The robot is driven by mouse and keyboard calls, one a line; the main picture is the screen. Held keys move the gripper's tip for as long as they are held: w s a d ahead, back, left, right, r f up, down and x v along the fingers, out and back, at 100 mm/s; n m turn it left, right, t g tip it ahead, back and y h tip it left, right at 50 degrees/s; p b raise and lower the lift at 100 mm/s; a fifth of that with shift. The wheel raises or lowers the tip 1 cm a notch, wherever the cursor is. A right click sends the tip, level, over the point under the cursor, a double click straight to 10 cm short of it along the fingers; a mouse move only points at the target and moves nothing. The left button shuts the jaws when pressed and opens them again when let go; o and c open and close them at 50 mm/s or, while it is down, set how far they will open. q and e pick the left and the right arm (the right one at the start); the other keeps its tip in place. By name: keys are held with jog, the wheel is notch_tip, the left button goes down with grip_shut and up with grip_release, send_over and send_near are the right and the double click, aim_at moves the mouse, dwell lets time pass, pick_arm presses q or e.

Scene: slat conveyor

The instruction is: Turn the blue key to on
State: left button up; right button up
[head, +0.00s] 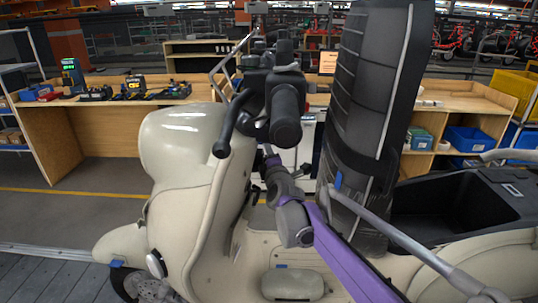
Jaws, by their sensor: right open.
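A cream scooter (185,190) stands side-on across the middle of the head view, with its front wheel to the left. Its black handlebar (285,105) is at top centre. My right arm, purple and grey, comes in from the lower right. My right gripper (268,151) is open, just below the handlebar on the rider's side of the front shield. It is small and partly blends with the dark parts there. I cannot make out the blue key; the area around the gripper is dark and cluttered. My left gripper is not in view.
The tall black seat (372,85) stands raised to the right of my gripper, above an open black storage bin (455,210). A slanting grey bar (405,240) crosses the lower right. Wooden workbenches (100,130) with tools stand behind.

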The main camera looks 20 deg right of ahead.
grip_shut()
dwell(0.3)
jog(key=shift+d, duration=0.1)
